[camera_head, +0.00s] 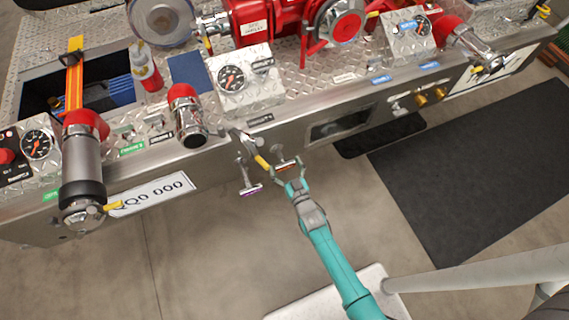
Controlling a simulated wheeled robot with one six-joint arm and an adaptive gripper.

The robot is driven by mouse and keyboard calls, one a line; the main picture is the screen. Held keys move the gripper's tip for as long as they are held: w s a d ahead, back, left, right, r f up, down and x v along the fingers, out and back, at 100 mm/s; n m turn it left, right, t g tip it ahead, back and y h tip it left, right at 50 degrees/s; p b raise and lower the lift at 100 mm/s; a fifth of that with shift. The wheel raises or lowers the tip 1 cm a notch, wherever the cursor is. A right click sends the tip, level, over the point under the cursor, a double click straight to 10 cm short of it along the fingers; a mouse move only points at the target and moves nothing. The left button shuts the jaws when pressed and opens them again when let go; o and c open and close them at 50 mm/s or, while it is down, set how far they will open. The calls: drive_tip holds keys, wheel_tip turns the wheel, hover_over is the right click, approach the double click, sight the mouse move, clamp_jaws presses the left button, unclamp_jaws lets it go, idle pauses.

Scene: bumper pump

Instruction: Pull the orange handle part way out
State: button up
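The orange handle (287,167) is a small T-shaped pull on the front of the metal bumper, with a metal stem and an orange-brown strip on its crossbar. My gripper (287,170) is at the end of the teal arm, right at this handle. Its two fingers are spread, one toward each end of the crossbar. I cannot tell whether they touch it. The gripper covers part of the handle's near side.
A similar pull with a purple strip (251,192) hangs just left. A yellow-tipped lever (262,162) sits between the two pulls. The bumper (225,140) carries gauges and capped pipes. Open floor (200,250) and a dark mat (480,180) lie in front.

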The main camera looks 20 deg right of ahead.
idle(0.3)
drive_tip(key=s, duration=1.2)
drive_tip(key=shift+s, duration=0.1)
idle(0.3)
drive_tip(key=s+r+g, duration=0.3)
drive_tip(key=s+r, duration=2.2)
drive_tip(key=s, duration=0.3)
drive_tip(key=shift+r, duration=0.15)
